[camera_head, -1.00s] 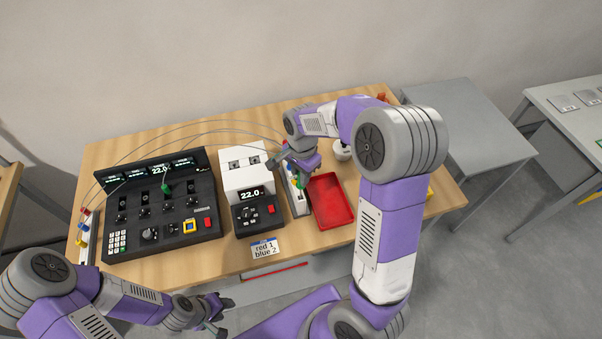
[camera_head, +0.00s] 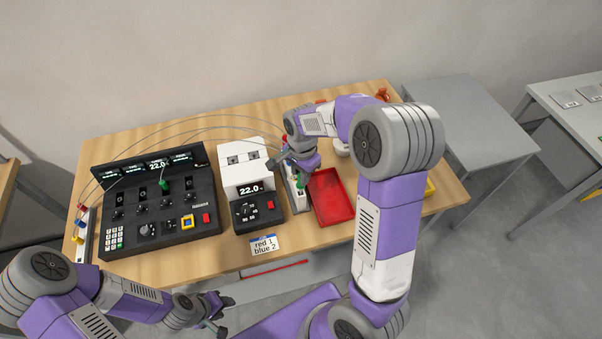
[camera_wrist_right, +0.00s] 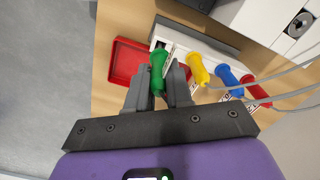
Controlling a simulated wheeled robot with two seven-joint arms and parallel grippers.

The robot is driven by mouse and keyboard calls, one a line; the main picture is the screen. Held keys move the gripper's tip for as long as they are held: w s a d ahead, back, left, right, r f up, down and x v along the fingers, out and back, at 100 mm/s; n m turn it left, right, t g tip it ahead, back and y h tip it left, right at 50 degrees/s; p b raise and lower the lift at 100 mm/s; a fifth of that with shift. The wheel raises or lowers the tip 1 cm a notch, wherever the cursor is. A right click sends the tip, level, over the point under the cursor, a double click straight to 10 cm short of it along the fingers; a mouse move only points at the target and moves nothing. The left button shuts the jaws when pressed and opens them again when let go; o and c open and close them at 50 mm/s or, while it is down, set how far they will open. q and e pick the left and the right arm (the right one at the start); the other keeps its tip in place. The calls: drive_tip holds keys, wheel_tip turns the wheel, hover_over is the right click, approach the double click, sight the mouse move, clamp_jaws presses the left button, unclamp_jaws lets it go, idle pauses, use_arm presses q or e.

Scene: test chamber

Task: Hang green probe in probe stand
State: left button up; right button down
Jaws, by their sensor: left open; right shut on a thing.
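The green probe (camera_wrist_right: 157,72) is upright between the fingers of my right gripper (camera_wrist_right: 158,88), which is shut on it. It also shows in the head view (camera_head: 300,183). The white probe stand (camera_head: 303,205) lies just left of the red tray, and the green probe is over its near end. In the right wrist view the stand (camera_wrist_right: 186,38) holds yellow (camera_wrist_right: 199,70), blue (camera_wrist_right: 228,79) and red (camera_wrist_right: 255,90) probes in a row. I cannot tell whether the green probe's tip is seated. My left gripper (camera_head: 222,313) is open and empty before the table.
The red tray (camera_head: 331,196) is right of the stand. A white-and-black device (camera_head: 258,212) showing 22.0 is left of it, with a black control panel (camera_head: 160,215) further left. Cables (camera_head: 200,127) arch behind. A card (camera_head: 264,245) reads "red 1, blue 2".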

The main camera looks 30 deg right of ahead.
drive_tip(key=shift+f+b, duration=1.5)
drive_tip(key=shift+f, duration=0.65)
drive_tip(key=c, duration=0.9)
unclamp_jaws()
drive_tip(key=shift+c, duration=0.2)
wheel_tip(320, 180, up, 8)
drive_tip(key=shift+d+f+p, duration=0.1)
drive_tip(key=shift+f+p, duration=0.1)
drive_tip(key=shift+p, duration=0.1)
